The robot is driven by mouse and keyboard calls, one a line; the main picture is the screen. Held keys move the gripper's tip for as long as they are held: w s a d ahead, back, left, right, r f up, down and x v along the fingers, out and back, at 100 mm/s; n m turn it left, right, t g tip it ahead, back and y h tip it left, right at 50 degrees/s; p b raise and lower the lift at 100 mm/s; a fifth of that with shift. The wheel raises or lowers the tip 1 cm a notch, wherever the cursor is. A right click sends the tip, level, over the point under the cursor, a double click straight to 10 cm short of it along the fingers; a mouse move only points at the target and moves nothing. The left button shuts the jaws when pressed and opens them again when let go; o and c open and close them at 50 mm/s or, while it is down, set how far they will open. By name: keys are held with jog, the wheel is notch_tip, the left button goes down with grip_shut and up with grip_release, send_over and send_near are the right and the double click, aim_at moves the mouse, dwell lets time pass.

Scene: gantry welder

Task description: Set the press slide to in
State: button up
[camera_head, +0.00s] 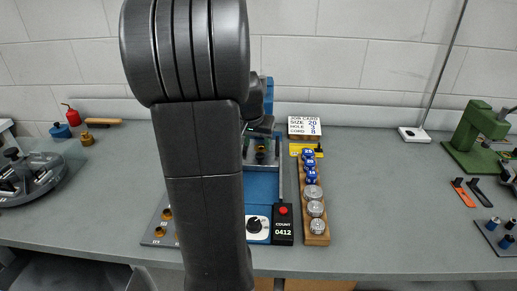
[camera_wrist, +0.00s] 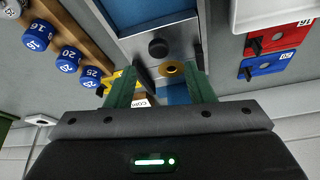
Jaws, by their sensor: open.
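The press is a blue body (camera_head: 262,186) at the middle of the bench, partly hidden behind my arm. Its grey metal slide plate (camera_head: 248,157) shows near the back of it, with a brass piece on it. In the wrist view the metal plate (camera_wrist: 185,36) carries a round black knob (camera_wrist: 158,48) and a brass ring (camera_wrist: 172,69). My gripper (camera_wrist: 168,62) is open, its two green fingers apart on either side of the knob and ring. I cannot tell whether they touch anything. In the head view my gripper (camera_head: 262,130) is over the plate's back end.
A wooden rack (camera_head: 317,239) of blue and grey weights stands right of the press, beside a counter box (camera_head: 283,238) reading 0412. A job card (camera_head: 304,126) stands behind. Red (camera_wrist: 283,37) and blue (camera_wrist: 268,66) blocks lie beside the press.

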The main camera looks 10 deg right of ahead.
aim_at(259, 156)
jog(key=v, duration=0.8)
jog(key=x, duration=1.3)
jog(key=shift+f, duration=0.35)
jog(key=shift+s+a+r, duration=0.1)
jog(key=shift+s, duration=0.45)
